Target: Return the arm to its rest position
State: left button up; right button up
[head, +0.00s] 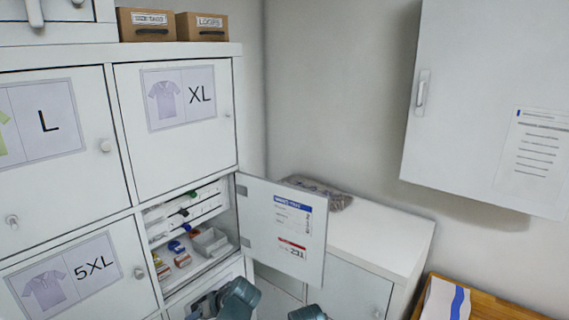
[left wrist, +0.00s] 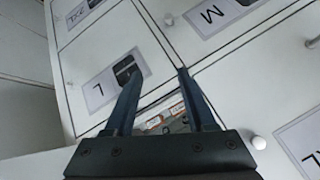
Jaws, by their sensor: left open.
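My left gripper (left wrist: 158,76) shows in the left wrist view with its two dark fingers spread apart and nothing between them. Beyond the fingers are white locker doors and a compartment opening (left wrist: 165,118) with small items, partly hidden by the gripper. In the head view, teal parts of my own arms show at the bottom edge, cut off by the frame. I cannot make out any fingertips there. My right gripper is not in view.
In the head view a locker door (head: 283,232) stands open beside a compartment with shelves and a grey tray (head: 209,241). Closed XL (head: 178,135) and 5XL (head: 75,285) doors are near it. A white cabinet (head: 372,236) stands right, under a wall cabinet (head: 470,90).

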pick_arm(q)
jog(key=s+d+f+m+g+h+b, duration=0.2)
jog(key=s+d+f, duration=0.4)
jog(key=d, duration=0.3)
jog(key=s+d+f+m+g+h+b, duration=0.1)
jog(key=s+d+f+m+h+b, duration=0.3)
jog(key=s+d+f+m+b, duration=0.1)
jog(key=s+d+f+m, duration=0.1)
jog(key=s+d+m, duration=0.1)
jog(key=s+d, duration=0.1)
jog(key=shift+d+f+m+g+h, duration=0.3)
jog(key=shift+d+f+g, duration=0.1)
jog(key=shift+d, duration=0.1)
dwell(1.0)
